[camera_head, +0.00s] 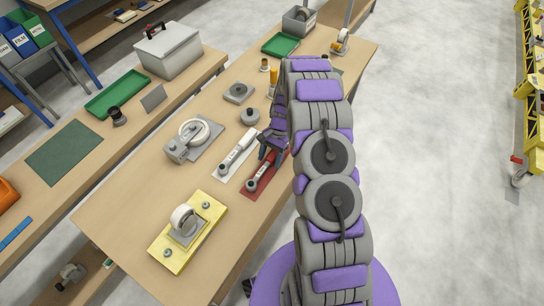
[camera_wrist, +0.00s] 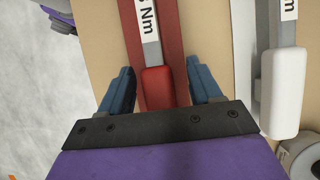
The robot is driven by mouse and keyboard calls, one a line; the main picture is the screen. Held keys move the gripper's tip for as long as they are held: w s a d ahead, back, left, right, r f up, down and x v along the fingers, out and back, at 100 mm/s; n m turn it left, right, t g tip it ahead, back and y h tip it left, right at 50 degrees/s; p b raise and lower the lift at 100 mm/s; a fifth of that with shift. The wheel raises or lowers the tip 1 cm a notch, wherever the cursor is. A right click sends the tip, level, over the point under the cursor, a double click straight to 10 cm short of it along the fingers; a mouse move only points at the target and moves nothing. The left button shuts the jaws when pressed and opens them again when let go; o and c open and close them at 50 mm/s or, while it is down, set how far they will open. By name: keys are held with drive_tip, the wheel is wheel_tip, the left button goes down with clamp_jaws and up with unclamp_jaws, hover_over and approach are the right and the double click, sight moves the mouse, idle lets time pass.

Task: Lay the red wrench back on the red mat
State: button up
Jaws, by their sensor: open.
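The red wrench (camera_head: 263,171) lies on the narrow red mat (camera_head: 266,181) at the workbench's right edge. In the wrist view its red handle (camera_wrist: 168,86) and grey shaft lie over the red mat (camera_wrist: 177,38). My gripper (camera_head: 270,144) is low over the handle end. In the wrist view the blue fingers of my gripper (camera_wrist: 160,70) are open, one on each side of the handle, with gaps. The handle's near end is hidden by the gripper body. Whether the handle touches the mat there cannot be told.
A white-handled wrench (camera_head: 238,151) lies on a white mat just left; its handle (camera_wrist: 284,92) is close to a finger. Open floor (camera_head: 430,150) lies right.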

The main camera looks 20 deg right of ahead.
drive_tip(key=shift+w+r, duration=0.1)
drive_tip(key=shift+r, duration=0.25)
drive_tip(key=v, duration=0.3)
drive_tip(key=p+v, duration=0.1)
drive_tip(key=v, duration=0.3)
drive_tip(key=d+v, duration=0.1)
drive_tip(key=v, duration=0.2)
drive_tip(key=shift+d+p, duration=0.15)
drive_tip(key=shift+p, duration=0.15)
drive_tip(key=r, duration=0.1)
wheel_tip(320, 180, up, 11)
drive_tip(key=n, duration=0.3)
hover_over(273, 159)
drive_tip(key=s+a+r+n+h, duration=0.25)
drive_tip(key=s+a+r, duration=0.25)
drive_tip(key=s+r, duration=0.45)
drive_tip(key=s+a+r+n+h, duration=0.1)
drive_tip(key=s+r+n, duration=0.1)
drive_tip(key=s, duration=1)
drive_tip(key=s+a+r+n+t, duration=0.1)
drive_tip(key=s+r+n, duration=0.1)
drive_tip(key=s, duration=1)
drive_tip(key=shift+a+r+n+h, duration=0.3)
drive_tip(key=shift+r+n+h, duration=0.05)
drive_tip(key=shift+n, duration=0.3)
